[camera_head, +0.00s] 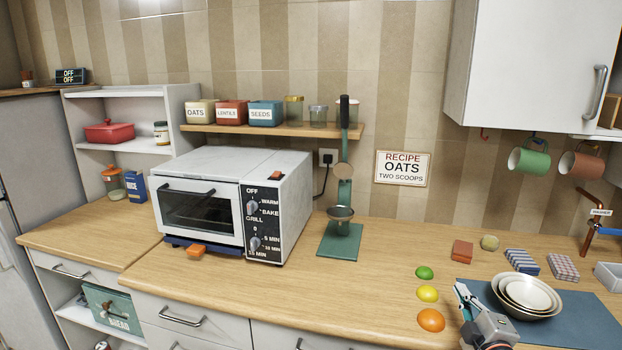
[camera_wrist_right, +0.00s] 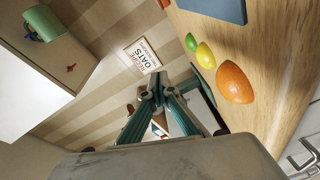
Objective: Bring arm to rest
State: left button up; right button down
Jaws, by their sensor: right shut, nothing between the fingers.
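My right gripper (camera_head: 463,295) shows at the bottom right of the head view, at the counter's front edge. It is between the orange fruit (camera_head: 431,320) and the bowls (camera_head: 528,296) in that picture. In the right wrist view its fingers (camera_wrist_right: 156,92) come together with nothing between them. The orange (camera_wrist_right: 234,83), the lemon (camera_wrist_right: 205,57) and the green fruit (camera_wrist_right: 191,42) lie to the right of the fingers there, apart from them. My left gripper is in neither view.
A dark mat (camera_head: 590,322) lies under the stacked bowls. A toaster oven (camera_head: 230,200) stands on the counter at left, with a green-based stand (camera_head: 339,240) beside it. Mugs (camera_head: 529,160) hang under the wall cabinet (camera_head: 540,60). The counter's middle (camera_head: 370,285) is clear.

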jog(key=s+f+m+g+h, duration=0.15)
jog(key=s+f+g, duration=0.3)
jog(key=s, duration=0.65)
jog(key=s+f+m+g+h, duration=0.1)
jog(key=s+f+m+g, duration=0.3)
jog(key=s, duration=0.7)
jog(key=s+f+m+g+h, duration=0.1)
jog(key=s+f+g, duration=0.1)
jog(key=s+f, duration=0.65)
jog(key=s+a+f+m+t+y, duration=0.1)
jog(key=a+f+m+t+y, duration=0.2)
jog(key=a+f, duration=1)
jog(key=a+y, duration=0.1)
jog(key=y, duration=0.2)
jog(key=shift+s+f+y, duration=0.3)
jog(key=shift+f+y, duration=0.05)
jog(key=shift+a, duration=0.1)
